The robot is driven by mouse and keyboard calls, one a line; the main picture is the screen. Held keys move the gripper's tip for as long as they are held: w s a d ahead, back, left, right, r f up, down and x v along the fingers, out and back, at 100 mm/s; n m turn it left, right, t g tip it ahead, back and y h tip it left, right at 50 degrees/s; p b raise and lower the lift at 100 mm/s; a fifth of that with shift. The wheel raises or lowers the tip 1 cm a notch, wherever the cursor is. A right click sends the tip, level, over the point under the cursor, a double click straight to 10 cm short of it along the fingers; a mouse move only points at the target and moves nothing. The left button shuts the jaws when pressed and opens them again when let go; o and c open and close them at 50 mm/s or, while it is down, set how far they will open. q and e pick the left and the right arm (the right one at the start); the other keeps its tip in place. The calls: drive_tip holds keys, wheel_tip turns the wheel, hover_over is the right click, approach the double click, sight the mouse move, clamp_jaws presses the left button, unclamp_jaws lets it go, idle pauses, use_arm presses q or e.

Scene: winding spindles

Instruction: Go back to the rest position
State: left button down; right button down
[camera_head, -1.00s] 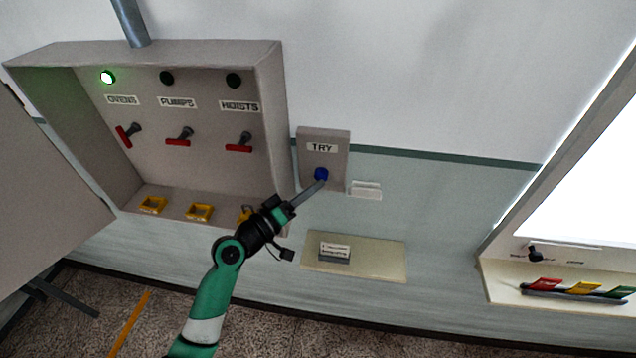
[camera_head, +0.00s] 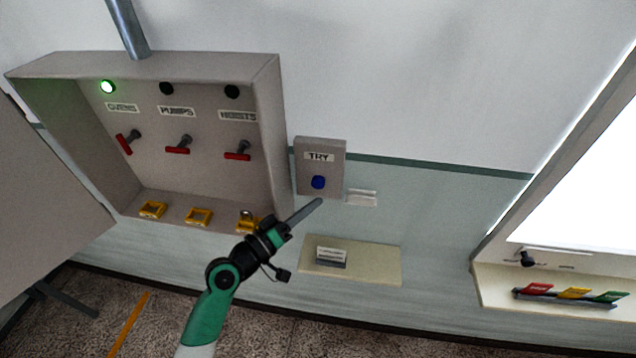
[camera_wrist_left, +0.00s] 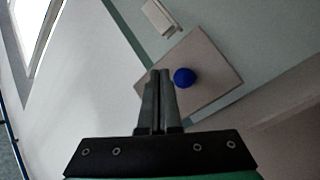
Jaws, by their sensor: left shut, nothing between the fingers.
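My left gripper (camera_head: 306,211) is shut and empty in the head view, just below the grey TRY box on the wall. The TRY box (camera_head: 333,159) carries a blue button (camera_head: 318,182), and the fingertips are apart from the button in this view. In the left wrist view the closed fingers (camera_wrist_left: 157,80) point toward the TRY box (camera_wrist_left: 214,62), with the blue button (camera_wrist_left: 184,77) just right of the tips. My right gripper is in neither view.
An open grey cabinet (camera_head: 272,120) on the left holds red-handled switches and yellow pieces; its OVENS lamp (camera_head: 107,87) glows green. A pale shelf (camera_head: 375,262) with a small sign (camera_head: 331,256) is below the TRY box. A ledge (camera_head: 500,300) with coloured tags is at right.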

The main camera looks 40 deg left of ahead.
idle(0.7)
use_arm(q)
drive_tip(key=d+r+m+t+h+p, duration=0.1)
drive_tip(key=d+r+m+h+p, duration=0.3)
drive_tip(key=r, duration=0.7)
drive_tip(key=w+d+r+m+t+p, duration=0.1)
drive_tip(key=d+r, duration=0.4)
drive_tip(key=r, duration=0.6)
drive_tip(key=d+r+m+t+h+p, duration=0.1)
drive_tip(key=d+r+m+h+p, duration=0.3)
drive_tip(key=r, duration=0.7)
drive_tip(key=s+d+r+m+t+p, duration=0.15)
drive_tip(key=s+r, duration=0.25)
drive_tip(key=r, duration=0.5)
drive_tip(key=s+d+r+m+t+p, duration=0.1)
drive_tip(key=s+d+r+m+t, duration=0.2)
drive_tip(key=r, duration=0.6)
drive_tip(key=s+a+r+n+t+y, duration=0.1)
drive_tip(key=s+a+r+n+y, duration=0.1)
drive_tip(key=y, duration=0.5)
drive_tip(key=shift+s+a+r+n+b, duration=0.3)
drive_tip(key=shift+s+a+n, duration=0.35)
drive_tip(key=shift+s+a, duration=0.5)
drive_tip(key=shift+s+d+f+y, duration=0.1)
drive_tip(key=shift+d+y, duration=0.05)
drive_tip(key=shift+y, duration=0.15)
